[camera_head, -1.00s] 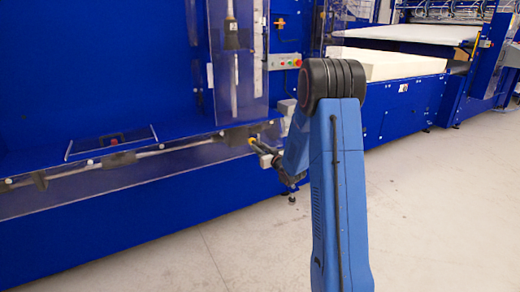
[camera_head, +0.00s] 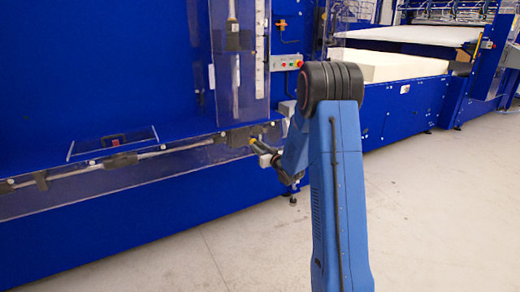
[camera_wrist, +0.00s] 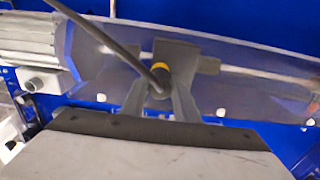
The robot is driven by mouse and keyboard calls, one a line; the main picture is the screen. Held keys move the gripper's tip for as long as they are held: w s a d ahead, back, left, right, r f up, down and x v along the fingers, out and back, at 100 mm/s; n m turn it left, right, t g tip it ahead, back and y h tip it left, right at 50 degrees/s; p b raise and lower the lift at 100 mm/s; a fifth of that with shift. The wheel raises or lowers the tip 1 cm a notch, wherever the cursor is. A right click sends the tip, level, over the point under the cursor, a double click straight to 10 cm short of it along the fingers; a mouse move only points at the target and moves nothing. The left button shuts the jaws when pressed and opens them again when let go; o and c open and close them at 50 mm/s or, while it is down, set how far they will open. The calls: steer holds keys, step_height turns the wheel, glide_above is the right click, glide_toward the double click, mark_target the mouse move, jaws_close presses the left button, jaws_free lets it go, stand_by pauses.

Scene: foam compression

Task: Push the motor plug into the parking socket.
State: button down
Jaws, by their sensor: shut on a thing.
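My gripper (camera_wrist: 160,103) is shut on the motor plug (camera_wrist: 160,78), a dark round body with a yellow ring, in the wrist view. A dark cable (camera_wrist: 108,40) runs from it to the upper left. A dark grey block (camera_wrist: 205,62) lies directly behind the plug on the clear-covered rail. I cannot tell whether this block holds the parking socket, or whether the plug is seated; the fingers and plug hide the contact. In the head view, my gripper (camera_head: 257,145) is small, at the right end of the rail beside the grey block (camera_head: 237,138).
The clear guard (camera_head: 110,172) and grey rail run along the blue machine (camera_head: 100,60). A control box (camera_head: 286,62) with buttons is above right. White foam (camera_head: 400,66) lies on the conveyor behind my arm. The floor (camera_head: 215,250) in front is clear.

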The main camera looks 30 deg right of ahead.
mark_target(261, 148)
steer(key=shift+w, duration=0.2)
steer(key=c, duration=1.3)
jaws_free()
steer(key=shift+s, duration=0.15)
steer(key=shift+s+d, duration=0.1)
steer(key=shift+s, duration=2.8)
steer(key=shift+s, duration=0.1)
steer(key=s, duration=1.7)
steer(key=s+a+r+m+g+h, duration=0.1)
steer(key=s+a+r+g+h, duration=0.3)
steer(key=s+a+r+g, duration=0.35)
steer(key=s+a+g+y, duration=0.1)
steer(key=s+a+g, duration=0.1)
steer(key=s+a, duration=0.3)
steer(key=s+a+f+g+y, duration=0.1)
steer(key=s+a, duration=0.4)
steer(key=s, duration=0.7)
steer(key=s+a+g+y, duration=0.1)
steer(key=s+a, duration=0.3)
steer(key=s, duration=0.5)
steer(key=shift+s+a+f+n+g, duration=0.15)
steer(key=shift+s+a+n+g, duration=0.2)
steer(key=shift+g, duration=0.5)
